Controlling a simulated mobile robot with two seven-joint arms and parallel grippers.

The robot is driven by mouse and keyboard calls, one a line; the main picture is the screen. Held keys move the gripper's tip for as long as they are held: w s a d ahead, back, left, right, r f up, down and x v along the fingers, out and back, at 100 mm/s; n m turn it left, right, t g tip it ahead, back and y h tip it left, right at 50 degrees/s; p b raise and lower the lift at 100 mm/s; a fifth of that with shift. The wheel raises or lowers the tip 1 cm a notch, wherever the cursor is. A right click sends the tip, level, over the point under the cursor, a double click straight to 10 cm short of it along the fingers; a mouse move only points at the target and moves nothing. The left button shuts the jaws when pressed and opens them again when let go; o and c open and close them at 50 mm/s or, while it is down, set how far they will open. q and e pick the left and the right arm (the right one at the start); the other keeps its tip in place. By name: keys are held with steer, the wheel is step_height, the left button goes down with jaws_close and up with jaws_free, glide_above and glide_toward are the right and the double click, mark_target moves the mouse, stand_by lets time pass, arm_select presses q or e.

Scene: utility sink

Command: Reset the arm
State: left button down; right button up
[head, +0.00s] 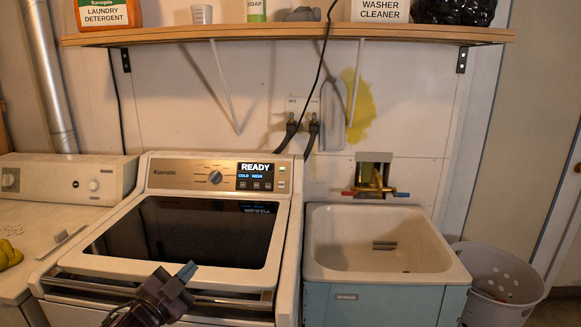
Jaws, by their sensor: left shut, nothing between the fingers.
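My left gripper (185,272) is at the bottom of the head view, in front of the washer (168,199). It is dark with blue-grey fingertips, which are together with nothing between them. It points up and to the right, over the washer's front edge in the picture. I cannot tell its exact height above the washer. My right gripper is not in view.
The washer's dark lid is closed and its display reads READY. A utility sink (318,262) with a brass faucet (374,185) stands to the right. A grey basket (521,303) is beyond it. A wooden shelf (290,34) with bottles runs above. A dryer-like machine (62,177) stands left.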

arm_select(q)
steer(key=s+a+f+n+g+y, duration=0.3)
steer(key=s+f+n, duration=0.3)
steer(key=s+f, duration=0.7)
steer(key=s+a+f+n+g+y, duration=0.3)
steer(key=s+f+n+y, duration=0.1)
steer(key=s+f, duration=1)
steer(key=shift+s+f+n, duration=0.2)
steer(key=shift+s+n, duration=0.7)
steer(key=shift+s, duration=0.05)
